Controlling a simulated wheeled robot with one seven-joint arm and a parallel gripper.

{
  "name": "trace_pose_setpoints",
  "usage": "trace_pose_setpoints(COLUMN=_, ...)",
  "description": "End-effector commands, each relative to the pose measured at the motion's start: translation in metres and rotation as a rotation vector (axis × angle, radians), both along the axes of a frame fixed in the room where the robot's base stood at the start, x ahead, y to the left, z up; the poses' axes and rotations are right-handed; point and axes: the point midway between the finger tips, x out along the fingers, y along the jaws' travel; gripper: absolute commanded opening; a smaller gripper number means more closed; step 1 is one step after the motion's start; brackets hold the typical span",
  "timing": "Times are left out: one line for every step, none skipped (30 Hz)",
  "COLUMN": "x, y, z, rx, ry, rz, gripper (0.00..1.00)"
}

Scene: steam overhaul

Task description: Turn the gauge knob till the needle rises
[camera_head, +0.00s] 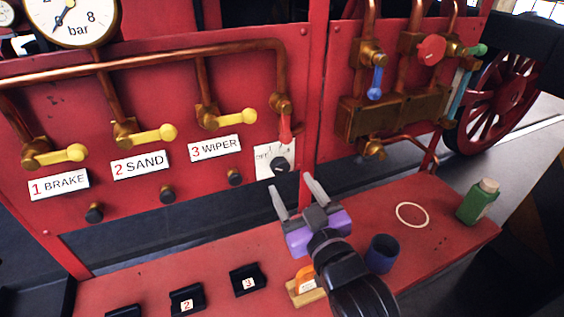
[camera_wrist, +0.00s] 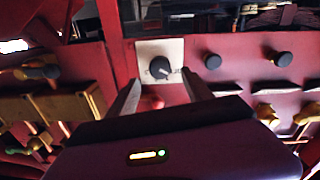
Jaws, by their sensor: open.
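The gauge knob (camera_head: 279,164) is a dark round knob on a white plate on the red panel, below a red-handled valve. In the wrist view the knob (camera_wrist: 160,68) sits on its pale plate, ahead of and between my fingertips. My gripper (camera_head: 296,190) is open and empty, its two fingers pointing at the panel just below the knob, apparently apart from it. The wrist view also shows the open fingers (camera_wrist: 161,86). The pressure gauge (camera_head: 76,20) at the top left is white, marked "bar", and cut off by the frame edge. Its needle points to the lower left.
Yellow levers (camera_head: 153,135) labelled 1 BRAKE, 2 SAND and 3 WIPER stick out left of the knob. A red shelf (camera_head: 447,232) below carries a dark blue cup (camera_head: 382,254), a green bottle (camera_head: 479,202) and black numbered holders (camera_head: 187,299). A red post (camera_head: 317,90) rises right of the knob.

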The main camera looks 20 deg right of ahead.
Motion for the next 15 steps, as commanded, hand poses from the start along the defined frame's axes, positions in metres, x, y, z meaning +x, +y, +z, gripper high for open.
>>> trace_pose_setpoints(x=0.005, y=0.000, z=0.001, rx=0.000, ry=0.000, rz=0.000, gripper=0.59)
trace_pose_setpoints(x=0.008, y=0.000, z=0.001, rx=0.000, ry=0.000, rz=0.000, gripper=0.59)
trace_pose_setpoints(x=0.013, y=-0.001, z=0.002, rx=0.000, ry=0.000, rz=0.000, gripper=0.59)
trace_pose_setpoints(x=0.018, y=-0.001, z=0.002, rx=0.000, ry=-0.001, rz=0.000, gripper=0.59)
trace_pose_setpoints(x=0.022, y=-0.001, z=0.003, rx=0.000, ry=-0.001, rz=0.000, gripper=0.59)
trace_pose_setpoints(x=0.029, y=-0.001, z=0.003, rx=0.000, ry=-0.001, rz=0.000, gripper=0.59)
trace_pose_setpoints(x=0.034, y=-0.001, z=0.003, rx=0.000, ry=-0.002, rz=0.000, gripper=0.59)
trace_pose_setpoints(x=0.038, y=-0.001, z=0.002, rx=-0.001, ry=-0.001, rz=0.000, gripper=0.59)
trace_pose_setpoints(x=0.045, y=-0.002, z=0.003, rx=0.000, ry=-0.002, rz=-0.001, gripper=0.59)
trace_pose_setpoints(x=0.049, y=-0.002, z=0.002, rx=0.000, ry=-0.001, rz=-0.001, gripper=0.59)
trace_pose_setpoints(x=0.053, y=-0.002, z=0.003, rx=0.000, ry=-0.001, rz=-0.001, gripper=0.59)
trace_pose_setpoints(x=0.058, y=-0.002, z=0.002, rx=0.000, ry=-0.001, rz=-0.001, gripper=0.59)
trace_pose_setpoints(x=0.061, y=-0.003, z=0.002, rx=0.000, ry=-0.001, rz=-0.001, gripper=0.59)
trace_pose_setpoints(x=0.064, y=-0.003, z=0.002, rx=0.000, ry=-0.001, rz=-0.001, gripper=0.59)
trace_pose_setpoints(x=0.068, y=-0.003, z=0.002, rx=0.000, ry=-0.001, rz=-0.001, gripper=0.59)
